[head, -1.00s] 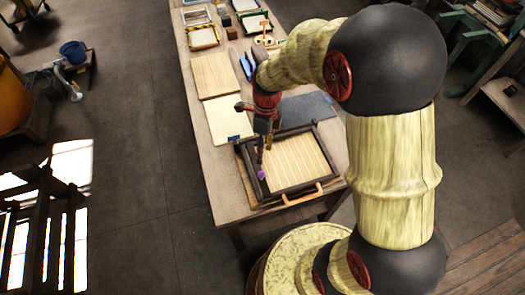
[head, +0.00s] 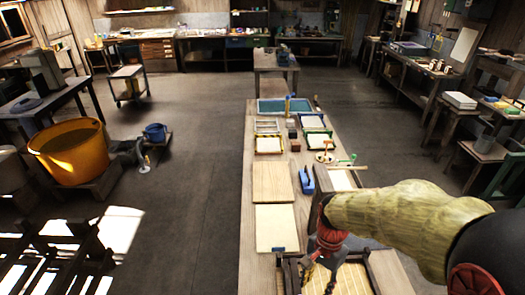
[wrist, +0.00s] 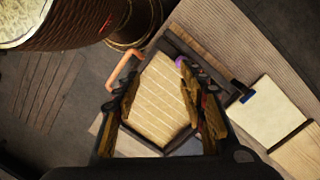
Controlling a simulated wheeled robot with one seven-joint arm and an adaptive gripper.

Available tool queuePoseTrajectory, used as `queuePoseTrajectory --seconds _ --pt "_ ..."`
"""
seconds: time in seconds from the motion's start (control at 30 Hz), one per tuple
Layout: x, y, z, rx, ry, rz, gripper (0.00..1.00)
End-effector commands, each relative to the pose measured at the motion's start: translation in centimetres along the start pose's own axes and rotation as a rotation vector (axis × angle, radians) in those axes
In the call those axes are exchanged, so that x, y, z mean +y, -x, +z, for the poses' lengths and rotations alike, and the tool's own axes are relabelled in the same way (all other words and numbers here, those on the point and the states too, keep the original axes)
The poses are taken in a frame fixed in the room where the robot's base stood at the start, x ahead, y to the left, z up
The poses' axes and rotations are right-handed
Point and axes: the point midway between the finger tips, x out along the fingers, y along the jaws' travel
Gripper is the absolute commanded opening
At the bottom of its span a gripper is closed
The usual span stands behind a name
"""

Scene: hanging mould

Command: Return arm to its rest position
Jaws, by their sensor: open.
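My arm reaches in from the lower right of the head view, and my gripper (head: 318,272) hangs over the framed mould (head: 372,270) at the bottom edge. In the wrist view my gripper (wrist: 158,108) has its two fingers spread apart with nothing held between them. Below and between them lies the mould's pale ribbed face (wrist: 160,85) in a dark frame, with an orange handle (wrist: 122,72) on one side. A small purple piece (wrist: 180,62) shows beside the right finger; I cannot tell whether they touch. The mould's near part is out of the head view.
The mould lies on a long wooden table (head: 256,190). A pale board (head: 276,228), a wooden board (head: 272,182), a blue tool (head: 306,180) and several small frames lie farther along it. An orange tub (head: 70,150) stands at left. The floor left of the table is mostly clear.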

Motion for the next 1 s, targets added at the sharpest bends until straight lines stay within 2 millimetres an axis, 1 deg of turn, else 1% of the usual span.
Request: queuePoseTrajectory --seconds 0.03,0.2,0.3,0.4,0.47,0.6,0.77,1.0 --pt "0.7 1.0 0.3 0.026 0.112 -0.020 0.41" --pt "3.6 4.6 1.8 0.149 0.521 -0.070 0.41" --pt "5.4 6.4 2.6 0.243 0.704 -0.089 0.41" --pt "7.1 7.9 3.6 0.341 0.816 -0.106 0.41" --pt "8.0 8.7 4.1 0.400 0.846 -0.119 0.41" --pt "9.6 10.4 5.0 0.518 0.837 -0.162 0.41" --pt "10.3 12.2 5.5 0.607 0.822 -0.202 0.41" --pt "10.4 12.5 5.5 0.624 0.816 -0.209 0.41"
